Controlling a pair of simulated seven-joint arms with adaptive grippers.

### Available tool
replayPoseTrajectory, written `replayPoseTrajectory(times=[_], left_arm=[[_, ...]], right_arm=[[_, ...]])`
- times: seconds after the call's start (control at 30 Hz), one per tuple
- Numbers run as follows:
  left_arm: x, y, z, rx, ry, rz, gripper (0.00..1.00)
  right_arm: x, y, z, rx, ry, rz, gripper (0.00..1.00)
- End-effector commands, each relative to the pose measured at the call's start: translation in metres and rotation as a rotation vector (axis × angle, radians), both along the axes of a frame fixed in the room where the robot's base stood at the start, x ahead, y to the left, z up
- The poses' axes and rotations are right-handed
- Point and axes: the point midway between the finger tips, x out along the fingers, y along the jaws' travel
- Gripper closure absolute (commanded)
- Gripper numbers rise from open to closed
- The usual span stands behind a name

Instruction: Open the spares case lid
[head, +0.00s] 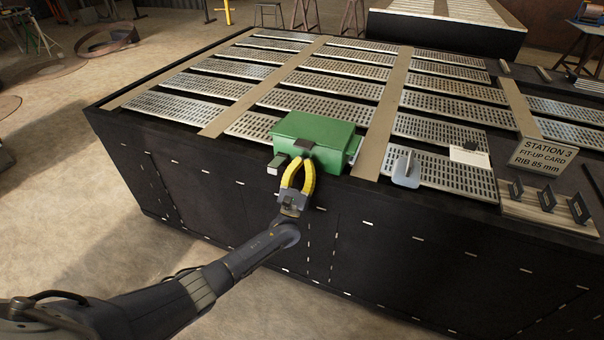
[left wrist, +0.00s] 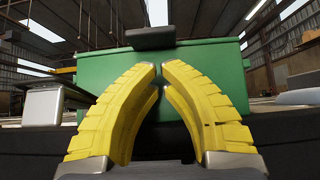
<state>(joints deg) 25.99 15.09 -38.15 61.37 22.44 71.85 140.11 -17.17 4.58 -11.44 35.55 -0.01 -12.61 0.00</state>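The spares case is a green box (head: 315,137) at the front edge of the slatted bench, with its lid down. A dark tab (head: 304,144) sticks out from the top of its front side. In the left wrist view the case (left wrist: 205,72) fills the middle, and the dark tab (left wrist: 150,38) sits just above my fingertips. My left gripper (head: 302,163) has yellow fingers and is in front of the case, just below the tab. In the left wrist view its fingertips (left wrist: 160,72) come together with nothing seen between them. Whether they touch the case is unclear. My right gripper is out of view.
A small pale block (head: 277,165) stands left of the case's front. Metal grates cover the bench behind.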

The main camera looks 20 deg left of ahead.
Motion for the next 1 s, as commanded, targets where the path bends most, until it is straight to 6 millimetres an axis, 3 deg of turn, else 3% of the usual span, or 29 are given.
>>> replayPoseTrajectory(times=[0.3,1.0], left_arm=[[0.000,0.000,0.022,-0.001,-0.002,0.001,1.00],[-0.002,0.002,0.029,0.003,0.020,0.001,1.00]], right_arm=[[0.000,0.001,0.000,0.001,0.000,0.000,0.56],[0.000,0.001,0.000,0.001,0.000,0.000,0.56]])
